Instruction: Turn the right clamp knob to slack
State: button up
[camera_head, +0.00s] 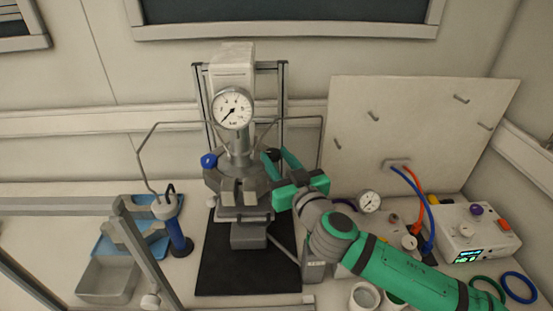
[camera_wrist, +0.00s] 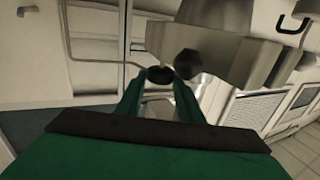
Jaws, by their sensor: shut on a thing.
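The pressure reactor (camera_head: 236,185) stands on a black mat in the middle of the head view, with a round gauge (camera_head: 232,109) on top. A blue clamp knob (camera_head: 208,161) sticks out on its left side. The right clamp knob is mostly hidden by my gripper (camera_head: 280,160) in the head view. In the wrist view the right clamp knob (camera_wrist: 160,75) is a dark round shape between the fingertips. My gripper (camera_wrist: 160,84) is shut on it, beside the grey metal reactor head (camera_wrist: 225,50).
A pegboard panel (camera_head: 440,110) stands at the back right. Thin bent tubing runs beside the reactor.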

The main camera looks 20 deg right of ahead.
jog(key=n+y, duration=0.1)
jog(key=y, duration=0.1)
jog(key=d+n+g+y, duration=0.1)
jog(key=n+y, duration=0.1)
jog(key=shift+w+d+y, duration=0.1)
jog(key=shift+w+y, duration=0.05)
jog(key=shift+y, duration=0.25)
jog(key=shift+w+d+f+n+g+y, duration=0.15)
jog(key=shift+w+n+g+y, duration=0.3)
jog(key=shift+n+g+y, duration=2.05)
jog(key=shift+w+d+r+n+g+y, duration=0.1)
jog(key=shift+w+d+n+g+y, duration=0.25)
jog(key=shift+n+g+y, duration=1.65)
jog(key=shift+w+d+f+n+g+y, duration=0.15)
jog(key=shift+w+n+g+y, duration=0.35)
jog(key=shift+n+g+y, duration=1.8)
jog(key=shift+d+r+n+g+h, duration=0.1)
jog(key=shift+n+g+h, duration=0.3)
jog(key=shift+g, duration=0.75)
jog(key=shift+n+g+h, duration=0.2)
jog(key=shift+g+h, duration=0.4)
jog(key=shift+g, duration=0.55)
jog(key=o, duration=1.1)
jog(key=shift+w+r, duration=0.1)
jog(key=shift+r, duration=0.05)
